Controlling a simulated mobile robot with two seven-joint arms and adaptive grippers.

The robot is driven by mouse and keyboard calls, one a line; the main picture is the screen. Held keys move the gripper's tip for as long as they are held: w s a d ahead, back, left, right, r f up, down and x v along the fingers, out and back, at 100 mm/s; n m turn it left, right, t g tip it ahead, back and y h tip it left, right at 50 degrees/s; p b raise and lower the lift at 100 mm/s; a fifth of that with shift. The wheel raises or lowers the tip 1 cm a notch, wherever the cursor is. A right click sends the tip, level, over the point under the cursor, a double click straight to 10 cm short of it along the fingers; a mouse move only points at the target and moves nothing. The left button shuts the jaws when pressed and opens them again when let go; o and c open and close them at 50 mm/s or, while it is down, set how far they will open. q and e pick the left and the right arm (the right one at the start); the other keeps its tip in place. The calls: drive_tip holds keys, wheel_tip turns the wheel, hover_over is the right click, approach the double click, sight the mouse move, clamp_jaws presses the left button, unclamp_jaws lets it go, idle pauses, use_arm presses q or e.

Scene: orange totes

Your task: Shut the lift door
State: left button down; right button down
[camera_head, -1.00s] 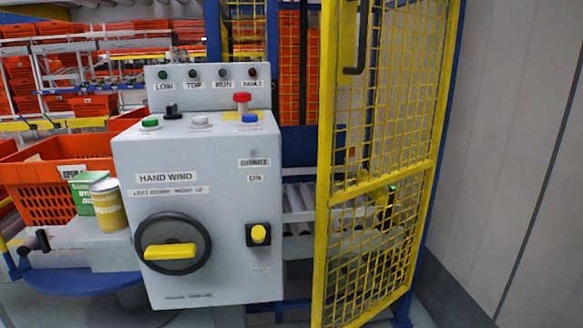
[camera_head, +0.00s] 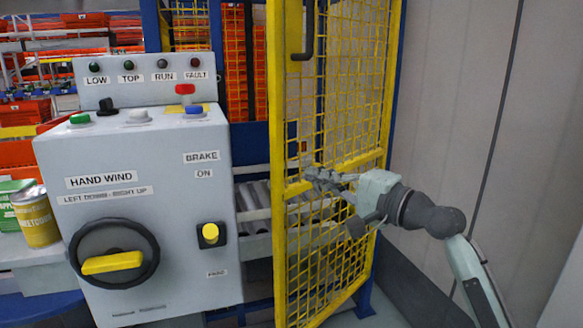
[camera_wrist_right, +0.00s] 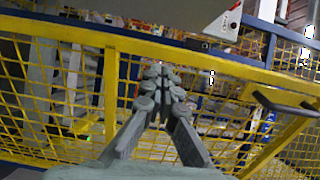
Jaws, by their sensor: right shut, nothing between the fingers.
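The lift door (camera_head: 283,110) is a yellow mesh frame standing ajar to the right of the grey control box, angled toward me. A dark handle (camera_head: 303,42) sits near its top. My right gripper (camera_head: 312,178) is shut and empty in front of the door's mesh, by its middle crossbar. Whether it touches the mesh cannot be told. In the right wrist view the shut fingers (camera_wrist_right: 160,75) point at the yellow frame (camera_wrist_right: 200,62) and mesh. My left gripper is not in view.
The grey control box (camera_head: 130,190) with a black hand wheel (camera_head: 113,258) stands at left, close to the door's edge. A grey wall (camera_head: 450,110) bounds the right side. Rollers (camera_head: 255,205) show behind the door. A yellow tin (camera_head: 37,218) stands at far left.

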sight(281, 163)
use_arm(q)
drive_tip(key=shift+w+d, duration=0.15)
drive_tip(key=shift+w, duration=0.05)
use_arm(e)
drive_tip(key=x, duration=0.7)
drive_tip(key=shift+w+a+f, duration=0.1)
drive_tip(key=shift+w+a, duration=0.05)
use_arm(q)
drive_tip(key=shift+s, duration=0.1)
